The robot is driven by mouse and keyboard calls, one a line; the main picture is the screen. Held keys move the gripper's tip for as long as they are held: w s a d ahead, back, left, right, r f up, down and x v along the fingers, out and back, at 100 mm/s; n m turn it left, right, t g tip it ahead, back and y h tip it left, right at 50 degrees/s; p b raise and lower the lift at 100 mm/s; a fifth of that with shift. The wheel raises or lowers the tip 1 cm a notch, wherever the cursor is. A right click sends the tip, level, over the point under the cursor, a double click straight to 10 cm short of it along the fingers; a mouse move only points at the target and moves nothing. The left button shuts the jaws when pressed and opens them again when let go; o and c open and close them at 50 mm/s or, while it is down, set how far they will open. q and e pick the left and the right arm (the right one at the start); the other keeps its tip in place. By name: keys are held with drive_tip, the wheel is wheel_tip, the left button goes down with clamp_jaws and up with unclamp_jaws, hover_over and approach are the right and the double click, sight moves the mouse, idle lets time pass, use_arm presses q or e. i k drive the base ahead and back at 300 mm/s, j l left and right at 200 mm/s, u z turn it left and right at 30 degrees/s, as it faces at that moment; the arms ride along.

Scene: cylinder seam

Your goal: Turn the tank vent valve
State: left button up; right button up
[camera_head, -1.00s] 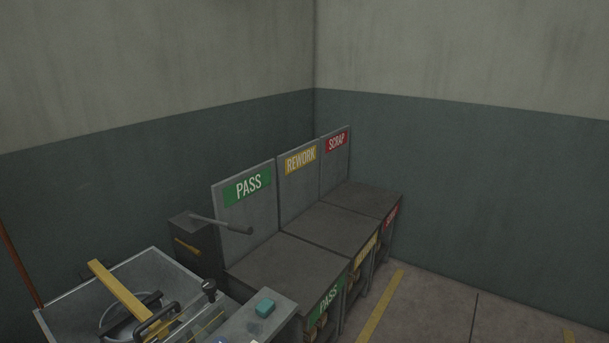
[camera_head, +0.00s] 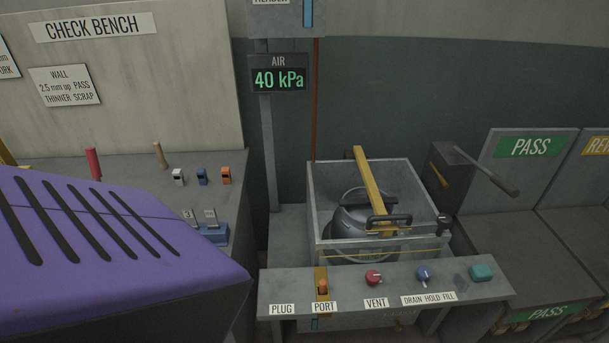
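The tank vent valve is a red knob (camera_head: 373,277) on the front panel, above a label reading VENT (camera_head: 376,303). Behind the panel stands the grey open tank (camera_head: 320,205) with a rounded metal vessel (camera_head: 350,215) inside. A yellow bar (camera_head: 369,182) lies across the tank, with a dark handle beside it. The air display (camera_head: 279,80) reads 40 kPa. Neither of my grippers shows in the head view.
On the panel (camera_head: 450,285), an orange part (camera_head: 322,287) sits at PORT, a blue knob (camera_head: 423,274) at DRAIN HOLD FILL, and a teal button (camera_head: 482,272) at right. A large purple slotted body (camera_head: 90,255) blocks the lower left. The check bench (camera_head: 135,170) holds small coloured items.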

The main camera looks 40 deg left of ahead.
sight(373, 277)
drive_tip(key=u, duration=1.1)
drive_tip(key=k+z, duration=0.3)
drive_tip(key=z, duration=0.15)
